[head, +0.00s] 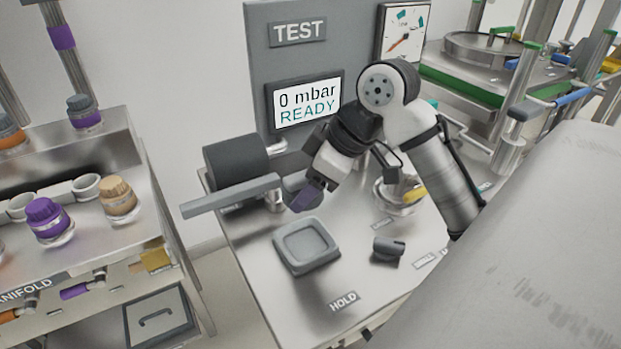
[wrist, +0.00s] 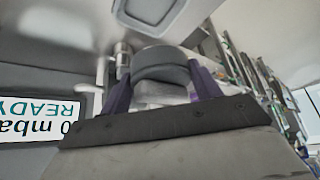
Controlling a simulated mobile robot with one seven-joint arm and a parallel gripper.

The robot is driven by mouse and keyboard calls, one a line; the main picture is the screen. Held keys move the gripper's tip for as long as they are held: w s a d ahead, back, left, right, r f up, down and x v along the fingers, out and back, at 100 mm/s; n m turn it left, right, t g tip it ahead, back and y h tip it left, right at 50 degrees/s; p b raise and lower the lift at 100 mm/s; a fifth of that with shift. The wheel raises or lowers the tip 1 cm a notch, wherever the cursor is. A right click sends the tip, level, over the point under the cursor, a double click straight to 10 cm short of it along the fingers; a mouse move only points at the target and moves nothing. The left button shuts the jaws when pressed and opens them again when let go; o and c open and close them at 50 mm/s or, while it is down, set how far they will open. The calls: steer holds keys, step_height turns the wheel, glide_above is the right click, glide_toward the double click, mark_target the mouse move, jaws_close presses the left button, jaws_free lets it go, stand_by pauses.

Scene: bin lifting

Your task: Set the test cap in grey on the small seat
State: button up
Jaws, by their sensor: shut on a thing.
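My gripper (head: 308,200) has purple fingers and is above the test bench, just behind the grey square tray. In the wrist view its fingers (wrist: 162,88) are closed on the sides of a dark grey round cap (wrist: 160,64). In the head view the cap (head: 294,186) is partly hidden behind the fingers. It is held above the bench top. A round metal fitting (head: 396,208) stands to the right, partly hidden by my arm. I cannot tell for certain which fitting is the small seat; the bench labels are too small to read.
A grey square tray (head: 306,262) lies near the HOLD label (head: 344,301). A small grey part (head: 388,251) lies to its right. A dark cylinder with a grey bar (head: 232,196) stands at left. The READY display (head: 306,104) is behind. A rack with coloured caps (head: 48,222) is left.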

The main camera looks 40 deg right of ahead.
steer(key=shift+f+b, duration=2.75)
steer(key=shift+f, duration=1)
steer(key=shift+s+d+f, duration=0.1)
steer(key=shift+s+f, duration=0.05)
steer(key=shift+f, duration=0.2)
steer(key=shift+f+b, duration=1.3)
steer(key=shift+f, duration=0.45)
